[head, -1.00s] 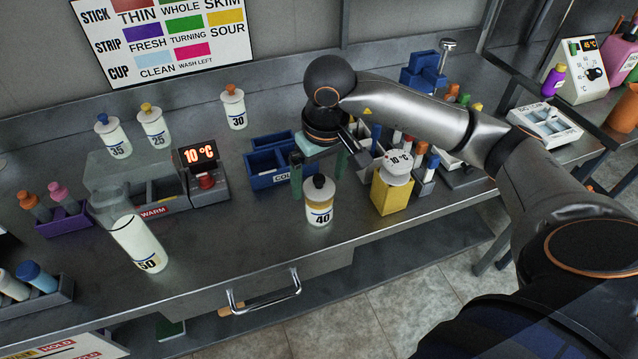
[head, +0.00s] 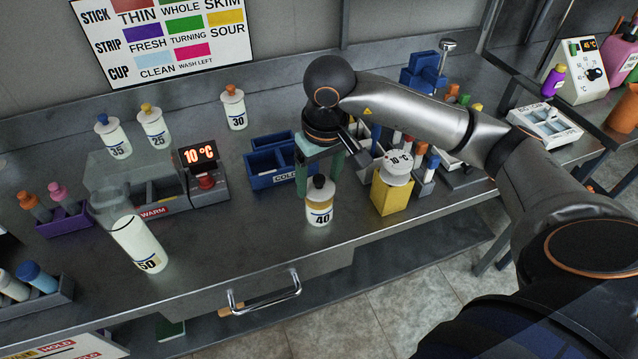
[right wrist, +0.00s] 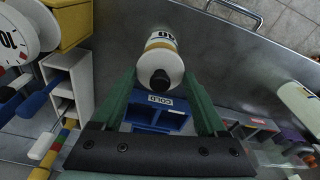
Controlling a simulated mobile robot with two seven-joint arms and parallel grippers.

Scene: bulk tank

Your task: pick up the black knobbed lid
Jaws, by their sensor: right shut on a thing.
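The black knobbed lid (head: 319,182) sits on top of the bottle marked 40 (head: 320,206), which stands upright near the bench's front edge. In the right wrist view the black knob (right wrist: 160,80) shows between my green fingers, with the pale bottle (right wrist: 163,50) beyond it. My right gripper (head: 320,174) points down over the bottle top and is shut on the lid, one finger on each side. The exact contact is partly hidden. My left gripper is not in view.
A blue COLD box (head: 283,178) stands just behind left, and a yellow block (head: 392,193) with a round dial stands to the right. A tilted bottle marked 50 (head: 138,243) is at the left. The bench front between the bottles is clear.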

